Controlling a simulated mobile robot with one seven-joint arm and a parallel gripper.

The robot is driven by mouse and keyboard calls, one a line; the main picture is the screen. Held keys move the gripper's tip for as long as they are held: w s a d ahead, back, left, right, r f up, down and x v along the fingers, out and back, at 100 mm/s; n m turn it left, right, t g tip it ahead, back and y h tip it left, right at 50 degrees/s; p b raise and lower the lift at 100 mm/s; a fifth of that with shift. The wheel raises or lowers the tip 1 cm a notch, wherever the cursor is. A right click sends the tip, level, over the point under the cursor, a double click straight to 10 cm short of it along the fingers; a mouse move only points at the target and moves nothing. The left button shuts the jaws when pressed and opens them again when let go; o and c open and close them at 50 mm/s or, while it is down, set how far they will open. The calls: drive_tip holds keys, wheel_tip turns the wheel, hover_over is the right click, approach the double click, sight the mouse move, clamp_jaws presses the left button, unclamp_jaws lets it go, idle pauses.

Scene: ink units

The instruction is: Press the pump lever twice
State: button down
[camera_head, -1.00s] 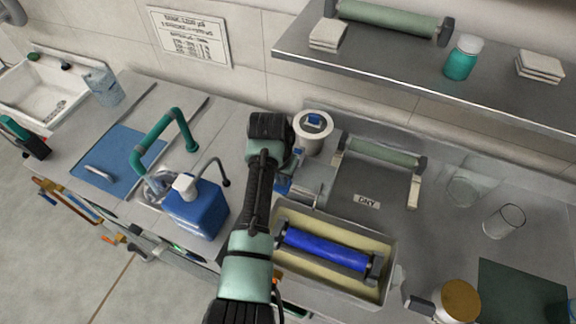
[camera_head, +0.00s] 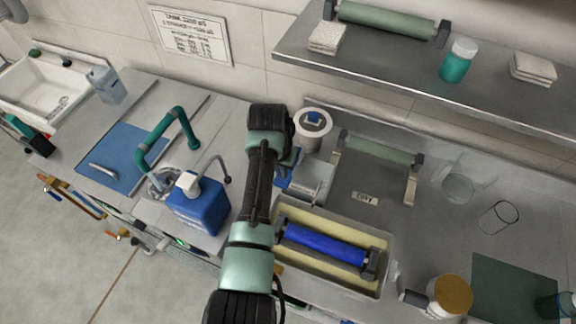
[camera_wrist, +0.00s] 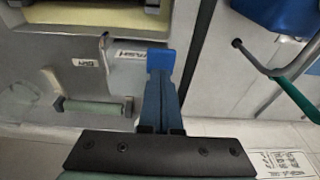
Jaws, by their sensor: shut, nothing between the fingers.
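In the wrist view the blue paddle (camera_wrist: 160,60) shows just beyond my fingertips, next to a "WASH" label. My gripper (camera_head: 289,165) points down over the paddle, partly hidden by my wrist in the head view. Its dark blue fingers are together and empty in the wrist view (camera_wrist: 158,82). I cannot tell whether the tips touch the paddle.
A blue jug (camera_head: 199,207) with a white cap and a teal curved pipe (camera_head: 160,137) stand to the left. A white canister (camera_head: 313,133) with a blue knob stands behind. The tray with a blue roller (camera_head: 325,245) lies in front. A shelf (camera_head: 390,62) overhangs the back right.

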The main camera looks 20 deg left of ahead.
wheel_tip(320, 180, up, 6)
drive_tip(key=p, duration=0.5)
drive_tip(key=shift+p, duration=0.4)
